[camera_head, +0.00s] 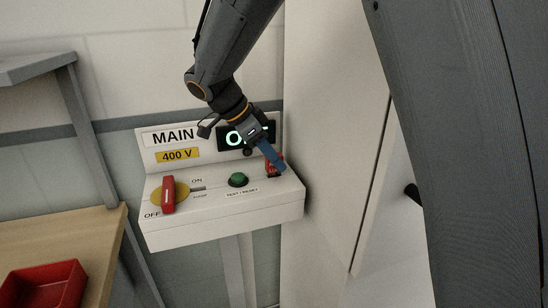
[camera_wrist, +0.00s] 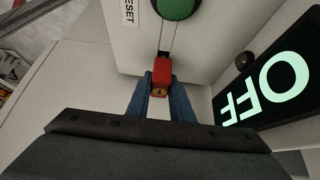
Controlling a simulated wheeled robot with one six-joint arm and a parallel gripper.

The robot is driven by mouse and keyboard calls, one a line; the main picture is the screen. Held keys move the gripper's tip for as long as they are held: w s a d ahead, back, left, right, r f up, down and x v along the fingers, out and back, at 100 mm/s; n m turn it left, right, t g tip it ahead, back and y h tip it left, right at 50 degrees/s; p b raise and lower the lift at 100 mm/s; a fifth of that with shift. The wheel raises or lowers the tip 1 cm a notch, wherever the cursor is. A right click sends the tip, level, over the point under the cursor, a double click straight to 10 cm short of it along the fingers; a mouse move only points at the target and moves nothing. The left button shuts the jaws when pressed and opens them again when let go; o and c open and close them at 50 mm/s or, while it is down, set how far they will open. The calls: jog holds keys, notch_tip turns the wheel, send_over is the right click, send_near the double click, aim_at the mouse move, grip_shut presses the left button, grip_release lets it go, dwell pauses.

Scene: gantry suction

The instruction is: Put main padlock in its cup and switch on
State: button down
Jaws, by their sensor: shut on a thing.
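The red padlock (camera_wrist: 159,78) sits between the blue fingers of my gripper (camera_wrist: 161,84) in the wrist view. My gripper (camera_head: 273,162) is shut on it at the right end of the white MAIN switch box (camera_head: 222,232). In the head view only a little red of the padlock (camera_head: 276,171) shows beside the fingers. I cannot tell whether it rests on the box or hangs just above; its cup is not clearly visible. The red switch handle (camera_head: 168,194) on a yellow disc points toward the OFF label. The display (camera_wrist: 267,90) reads OFF in the wrist view.
A green button (camera_head: 238,180) marked TEST / RESET stands mid-box, left of my gripper. The upright sign panel (camera_head: 158,140) rises behind. A pale wall panel (camera_head: 330,130) is close on the right. A wooden table (camera_head: 100,225) with a red bin (camera_head: 45,286) stands at lower left.

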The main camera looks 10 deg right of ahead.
jog(key=shift+f+b, duration=0.4)
jog(key=shift+f, duration=0.25)
jog(key=c, duration=1.5)
grip_release()
jog(key=shift+r, duration=0.1)
jog(key=shift+b+v, duration=0.75)
jog(key=shift+v, duration=3.1)
jog(key=shift+c, duration=0.3)
